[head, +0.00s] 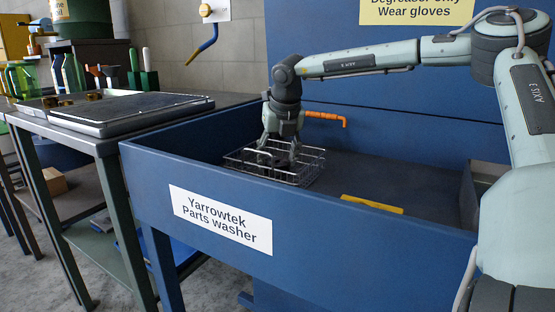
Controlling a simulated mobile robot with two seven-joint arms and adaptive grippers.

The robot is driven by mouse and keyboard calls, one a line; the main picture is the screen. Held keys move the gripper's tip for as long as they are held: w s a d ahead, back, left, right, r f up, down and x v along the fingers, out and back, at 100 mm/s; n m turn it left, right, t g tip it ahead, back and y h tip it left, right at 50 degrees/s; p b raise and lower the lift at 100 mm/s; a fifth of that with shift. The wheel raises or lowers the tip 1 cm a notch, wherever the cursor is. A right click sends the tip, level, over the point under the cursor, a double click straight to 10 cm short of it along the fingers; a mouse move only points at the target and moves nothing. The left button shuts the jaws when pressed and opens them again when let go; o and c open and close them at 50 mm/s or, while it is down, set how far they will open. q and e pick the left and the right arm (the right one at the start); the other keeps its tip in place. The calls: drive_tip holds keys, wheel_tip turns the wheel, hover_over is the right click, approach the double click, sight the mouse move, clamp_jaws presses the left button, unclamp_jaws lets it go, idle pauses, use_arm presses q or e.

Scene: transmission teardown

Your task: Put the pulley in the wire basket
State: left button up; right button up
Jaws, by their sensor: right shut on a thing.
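The wire basket (312,168) is a shallow silver wire frame inside the blue parts washer. My right gripper (280,150) points down over the basket, its fingertips at about the height of the basket's rim. It is shut on a dark grey piece, the pulley (272,157), which is mostly hidden by the fingers and the wires. I cannot tell whether the pulley touches the basket's floor. My left gripper is not in view.
The blue washer's front wall (150,170) stands between my viewpoint and the basket. An orange spout (325,117) is behind the basket. A yellow item (372,204) lies to its right. A bench (85,143) with a flat tray stands left. The washer floor right of the basket is mostly clear.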

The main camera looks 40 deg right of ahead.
drive_tip(key=shift+r, duration=0.1)
drive_tip(key=o, duration=1.6)
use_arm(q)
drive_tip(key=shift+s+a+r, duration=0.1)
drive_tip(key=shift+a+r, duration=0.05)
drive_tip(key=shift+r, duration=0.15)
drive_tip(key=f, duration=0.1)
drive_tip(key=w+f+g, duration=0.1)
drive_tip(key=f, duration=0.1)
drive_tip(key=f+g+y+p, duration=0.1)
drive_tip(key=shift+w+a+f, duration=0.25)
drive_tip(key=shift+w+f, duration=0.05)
use_arm(e)
drive_tip(key=v, duration=1.2)
drive_tip(key=shift+s, duration=0.1)
